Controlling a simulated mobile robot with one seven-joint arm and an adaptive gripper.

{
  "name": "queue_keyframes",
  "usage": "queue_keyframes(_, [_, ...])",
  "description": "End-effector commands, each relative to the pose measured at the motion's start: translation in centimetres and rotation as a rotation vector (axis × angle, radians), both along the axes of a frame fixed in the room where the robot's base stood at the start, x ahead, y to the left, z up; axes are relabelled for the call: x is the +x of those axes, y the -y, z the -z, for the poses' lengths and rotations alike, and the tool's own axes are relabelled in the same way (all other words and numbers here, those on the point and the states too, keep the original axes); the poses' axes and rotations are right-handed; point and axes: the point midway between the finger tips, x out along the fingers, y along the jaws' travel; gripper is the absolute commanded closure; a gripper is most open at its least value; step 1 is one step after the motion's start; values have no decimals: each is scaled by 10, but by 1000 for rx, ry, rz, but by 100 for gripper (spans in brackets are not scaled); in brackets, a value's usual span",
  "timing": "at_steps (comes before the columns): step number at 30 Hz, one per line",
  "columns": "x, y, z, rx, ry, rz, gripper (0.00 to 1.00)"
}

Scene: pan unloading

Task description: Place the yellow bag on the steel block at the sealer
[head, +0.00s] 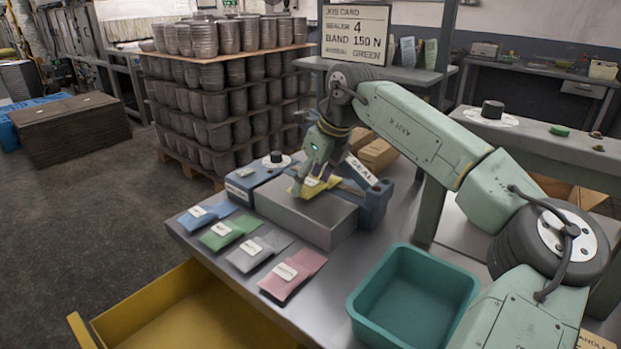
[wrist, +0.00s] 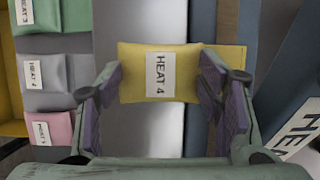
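The steel block (head: 300,212) is a grey box in front of the blue sealer (head: 373,207). The bag is at the block's far side, with its flap towards the sealer. Whether it rests on the block or hangs just above is not clear. The fingertips are partly hidden in the head view.
Blue (head: 207,212), green (head: 229,232), grey (head: 259,250) and pink (head: 292,274) bags lie left and front of the block. An empty teal bin (head: 412,297) stands at the right. A yellow drawer (head: 185,310) is open below. A job card (head: 355,34) stands behind.

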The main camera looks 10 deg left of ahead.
Motion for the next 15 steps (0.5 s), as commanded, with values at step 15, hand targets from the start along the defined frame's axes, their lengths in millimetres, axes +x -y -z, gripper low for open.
queue_keyframes(15, [-13,28,-74,-2,14,14,16])
